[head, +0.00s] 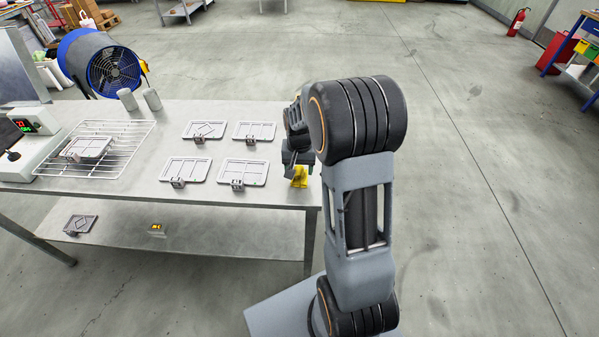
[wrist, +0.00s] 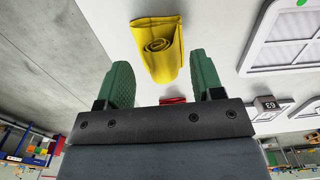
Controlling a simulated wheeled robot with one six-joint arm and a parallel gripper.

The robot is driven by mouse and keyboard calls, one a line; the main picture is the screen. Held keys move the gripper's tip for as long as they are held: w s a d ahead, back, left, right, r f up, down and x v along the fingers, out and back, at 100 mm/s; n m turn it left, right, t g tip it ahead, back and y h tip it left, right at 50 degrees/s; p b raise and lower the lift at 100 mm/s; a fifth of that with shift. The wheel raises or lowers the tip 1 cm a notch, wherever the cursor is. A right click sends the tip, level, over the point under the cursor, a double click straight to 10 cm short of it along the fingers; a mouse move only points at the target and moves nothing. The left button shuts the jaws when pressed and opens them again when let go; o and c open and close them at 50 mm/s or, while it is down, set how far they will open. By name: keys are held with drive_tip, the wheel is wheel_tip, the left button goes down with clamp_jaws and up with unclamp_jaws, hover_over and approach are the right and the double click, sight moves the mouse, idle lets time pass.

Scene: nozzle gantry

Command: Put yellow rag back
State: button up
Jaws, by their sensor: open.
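The yellow rag (head: 299,176) is rolled up and lies on the grey table (head: 140,187) near its right edge, partly covered by my arm in the head view. In the wrist view the rag (wrist: 160,48) is seen end-on, its spiral facing me. My gripper (wrist: 163,78) is open, with one green finger on each side of the picture's middle and the rag just beyond the fingertips, roughly centred between them. Nothing is held. In the head view my gripper is mostly hidden behind my arm, just above the rag.
Several flat framed plates with small tag blocks (head: 243,172) lie left of the rag; a plate frame (wrist: 285,40) shows right in the wrist view. A wire rack (head: 125,130) with one plate is further left. Two grey cylinders (head: 152,99) stand at the back.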

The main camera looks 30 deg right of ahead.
sight(299, 172)
wheel_tip(299, 172, up, 9)
drive_tip(key=s+a+r+n+t, duration=0.1)
drive_tip(key=s+a+n+t, duration=0.1)
drive_tip(key=s, duration=0.6)
drive_tip(key=s+a+r+n+t, duration=0.1)
drive_tip(key=s+a+r+n, duration=0.1)
drive_tip(key=s+a+n, duration=0.2)
drive_tip(key=shift+s+a+r+t, duration=0.25)
drive_tip(key=shift+s+a+t, duration=0.15)
drive_tip(key=shift+s+a, duration=1.4)
drive_tip(key=shift+s+d, duration=0.1)
drive_tip(key=shift+d, duration=0.05)
